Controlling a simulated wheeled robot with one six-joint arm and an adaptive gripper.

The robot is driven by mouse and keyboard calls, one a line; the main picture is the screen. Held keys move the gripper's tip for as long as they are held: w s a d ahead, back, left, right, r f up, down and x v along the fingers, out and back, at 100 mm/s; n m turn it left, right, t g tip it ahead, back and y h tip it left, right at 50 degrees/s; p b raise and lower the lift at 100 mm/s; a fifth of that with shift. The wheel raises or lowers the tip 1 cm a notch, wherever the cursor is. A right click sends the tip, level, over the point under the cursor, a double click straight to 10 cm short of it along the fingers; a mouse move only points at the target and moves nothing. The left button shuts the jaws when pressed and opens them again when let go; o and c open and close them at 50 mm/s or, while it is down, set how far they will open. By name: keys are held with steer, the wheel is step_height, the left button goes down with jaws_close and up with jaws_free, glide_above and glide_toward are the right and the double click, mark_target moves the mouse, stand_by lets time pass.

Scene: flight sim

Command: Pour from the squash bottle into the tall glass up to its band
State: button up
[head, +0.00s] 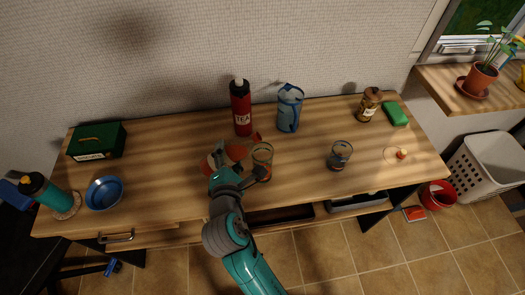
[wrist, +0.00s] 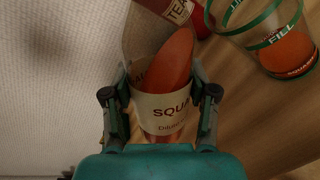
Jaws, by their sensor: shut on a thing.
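My gripper (head: 240,172) is shut on the squash bottle (wrist: 165,108), a clear bottle with a cream label and orange squash inside. In the wrist view the jaws (wrist: 160,100) press its sides, and the squash surface slants, so the bottle is tilted. In the head view the bottle (head: 214,160) is partly hidden by my gripper, left of the tall glass. The tall glass (head: 262,153) stands upright on the table. In the wrist view the glass (wrist: 268,30) has a green band marked FILL and orange liquid below that band. No falling stream is visible.
A short glass (head: 340,155) stands to the right. A blue bowl (head: 104,193) and green box (head: 97,141) are at the left. The table's front middle-right is clear.

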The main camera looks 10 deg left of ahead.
steer(key=shift+a+m, duration=0.2)
steer(key=shift+m, duration=0.4)
stand_by(1.5)
steer(key=shift+s+a+r+m+g+y+p, duration=0.1)
steer(key=shift+r+m+g+y+p, duration=0.1)
steer(key=shift+r+m+p, duration=0.2)
steer(key=shift+s+a+r+m+g+y+p, duration=0.1)
steer(key=shift+r+m+y+p, duration=0.15)
steer(key=shift+r+m, duration=0.1)
stand_by(1.7)
steer(key=shift+m+y, duration=0.25)
steer(key=shift+m, duration=0.3)
stand_by(2.0)
steer(key=shift+r+m, duration=0.25)
steer(key=shift+m, duration=0.05)
stand_by(0.6)
